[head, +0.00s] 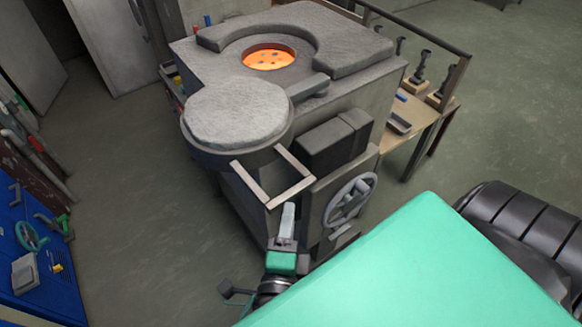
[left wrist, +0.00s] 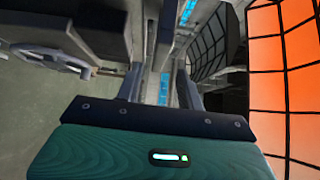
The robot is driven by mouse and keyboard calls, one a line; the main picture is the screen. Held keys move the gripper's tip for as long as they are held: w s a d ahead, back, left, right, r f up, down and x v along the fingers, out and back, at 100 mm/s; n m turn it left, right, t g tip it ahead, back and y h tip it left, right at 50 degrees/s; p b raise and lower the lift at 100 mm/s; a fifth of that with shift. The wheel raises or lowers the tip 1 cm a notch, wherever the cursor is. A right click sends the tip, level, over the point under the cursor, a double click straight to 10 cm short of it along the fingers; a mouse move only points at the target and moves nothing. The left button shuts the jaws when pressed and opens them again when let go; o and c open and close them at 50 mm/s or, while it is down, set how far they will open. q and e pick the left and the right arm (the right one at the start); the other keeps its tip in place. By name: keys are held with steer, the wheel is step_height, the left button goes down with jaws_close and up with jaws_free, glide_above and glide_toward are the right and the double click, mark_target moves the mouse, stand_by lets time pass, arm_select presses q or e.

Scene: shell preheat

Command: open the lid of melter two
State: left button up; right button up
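The melter (head: 340,95) is a grey block whose round opening (head: 269,58) glows orange and is uncovered. Its thick round lid (head: 236,113) is swung aside, toward the front left of the opening. A rectangular bar handle (head: 291,193) sticks out from the lid toward me. My left gripper (head: 288,215) is just below the handle's near corner; contact cannot be told. In the left wrist view, my left gripper (left wrist: 162,92) has its two dark fingers apart, with grey structure seen between and beyond them. My right gripper is not in view.
A handwheel (head: 350,199) and a dark box (head: 335,142) are on the melter's near side, close to my left arm. A wooden bench (head: 420,118) with tools stands at right. A blue cabinet (head: 35,255) is at left. The left floor is clear.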

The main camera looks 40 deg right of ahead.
arm_select(q)
steer(key=v, duration=0.7)
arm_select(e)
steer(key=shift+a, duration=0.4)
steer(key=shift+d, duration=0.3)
